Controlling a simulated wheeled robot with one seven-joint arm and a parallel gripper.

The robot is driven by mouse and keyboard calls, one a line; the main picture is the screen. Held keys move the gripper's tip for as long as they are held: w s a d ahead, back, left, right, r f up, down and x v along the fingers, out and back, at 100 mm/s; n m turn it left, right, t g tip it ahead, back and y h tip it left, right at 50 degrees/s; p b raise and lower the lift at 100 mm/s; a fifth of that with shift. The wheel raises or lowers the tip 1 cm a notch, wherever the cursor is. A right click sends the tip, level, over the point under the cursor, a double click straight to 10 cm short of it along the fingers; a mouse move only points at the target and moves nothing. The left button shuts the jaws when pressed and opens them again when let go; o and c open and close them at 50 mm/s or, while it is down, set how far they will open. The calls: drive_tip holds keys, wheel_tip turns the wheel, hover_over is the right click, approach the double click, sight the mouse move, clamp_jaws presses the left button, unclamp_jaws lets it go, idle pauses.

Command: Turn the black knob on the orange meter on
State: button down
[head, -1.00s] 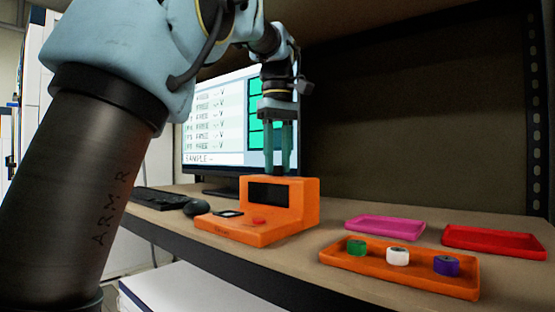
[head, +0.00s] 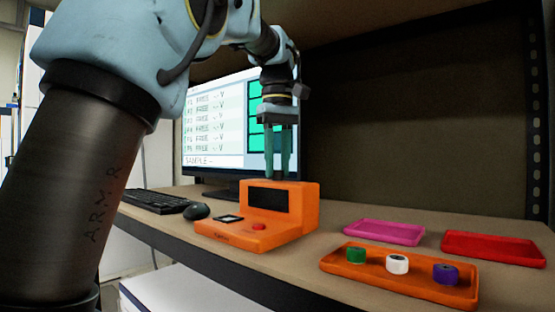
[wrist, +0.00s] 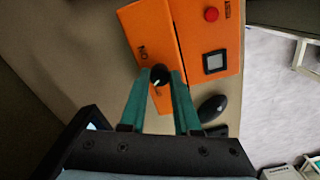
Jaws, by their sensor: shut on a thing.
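The orange meter (head: 304,211) stands on the shelf, with a dark display on its raised back block and a red button on its low front part. The black knob (wrist: 159,75) shows in the wrist view on top of the back block, with a white mark on it and the word "ON" printed beside it. My gripper (head: 280,178) points straight down over the meter's top. In the wrist view my gripper's green fingers (wrist: 166,82) are closed on the knob from both sides.
An orange tray (head: 405,284) with green, white and purple round pieces lies at the right. Behind it are a pink tray (head: 384,232) and a red tray (head: 494,247). A mouse (head: 197,211), keyboard (head: 154,201) and monitor (head: 215,125) stand left of and behind the meter.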

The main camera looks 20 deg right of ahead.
drive_tip(key=m+p, duration=0.3)
drive_tip(key=shift+r, duration=0.25)
drive_tip(key=m+p, duration=0.4)
drive_tip(key=shift+m, duration=0.4)
drive_tip(key=m+p, duration=0.2)
drive_tip(key=m, duration=0.1)
drive_tip(key=shift+f+m+p, duration=0.2)
drive_tip(key=shift+m+p, duration=0.95)
drive_tip(key=shift+m, duration=0.75)
drive_tip(key=c, duration=0.6)
unclamp_jaws()
drive_tip(key=shift+f, duration=0.15)
